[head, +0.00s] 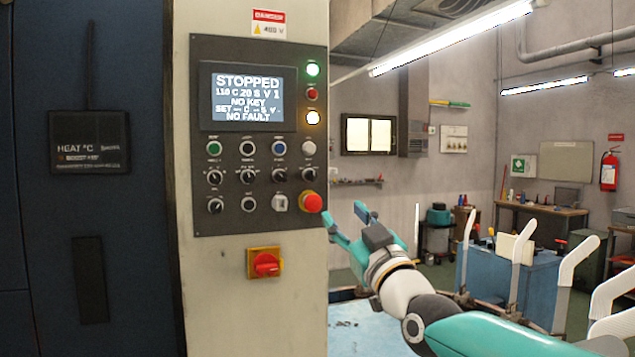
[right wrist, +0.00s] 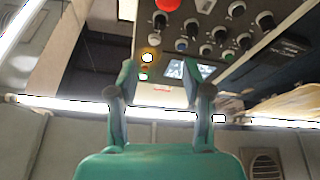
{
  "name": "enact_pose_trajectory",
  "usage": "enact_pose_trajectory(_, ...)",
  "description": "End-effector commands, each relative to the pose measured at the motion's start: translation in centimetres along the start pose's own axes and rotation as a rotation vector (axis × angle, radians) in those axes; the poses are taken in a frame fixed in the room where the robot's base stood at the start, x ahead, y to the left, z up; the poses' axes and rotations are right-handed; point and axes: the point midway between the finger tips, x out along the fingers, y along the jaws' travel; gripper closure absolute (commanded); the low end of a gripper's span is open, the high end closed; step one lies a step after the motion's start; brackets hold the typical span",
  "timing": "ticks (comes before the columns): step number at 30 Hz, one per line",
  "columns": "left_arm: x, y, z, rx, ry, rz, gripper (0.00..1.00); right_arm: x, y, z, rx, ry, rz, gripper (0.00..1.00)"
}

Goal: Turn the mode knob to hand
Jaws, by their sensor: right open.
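The dark control panel (head: 258,218) on the pale machine column carries several black selector knobs below its screen. One row has a left knob (head: 215,177), two middle knobs (head: 247,176) (head: 279,175) and a right knob (head: 310,174); another knob (head: 215,206) sits lower left. Their labels are too small to read, so I cannot tell which is the mode knob or where it points. My right gripper (head: 346,216) is open and empty, right of the panel and apart from it. In the right wrist view, the gripper (right wrist: 162,72) has the panel beyond its fingers. My left gripper is not in view.
The screen (head: 248,97) reads STOPPED, NO KEY, NO FAULT. A red mushroom button (head: 312,202) sits at the panel's lower right. A red rotary switch (head: 266,264) is below the panel. A blue cart (head: 520,275) with white upright forms stands at right.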

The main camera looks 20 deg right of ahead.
Motion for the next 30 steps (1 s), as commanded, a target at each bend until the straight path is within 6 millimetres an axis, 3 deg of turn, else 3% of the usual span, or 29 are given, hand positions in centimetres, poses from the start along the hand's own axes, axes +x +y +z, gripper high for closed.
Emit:
enact_pose_trajectory(12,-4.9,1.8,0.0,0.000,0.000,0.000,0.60,9.2,0.1,-0.3,0.001,-0.004,0.000,0.51)
enact_pose_trajectory(18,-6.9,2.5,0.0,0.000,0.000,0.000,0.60,12.6,0.0,-0.2,0.002,-0.004,-0.001,0.51)
enact_pose_trajectory(24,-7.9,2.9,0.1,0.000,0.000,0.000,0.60,14.3,0.0,0.0,0.002,-0.004,-0.001,0.51)
enact_pose_trajectory(30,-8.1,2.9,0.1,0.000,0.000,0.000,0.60,14.7,0.0,0.2,0.001,-0.003,-0.001,0.51)
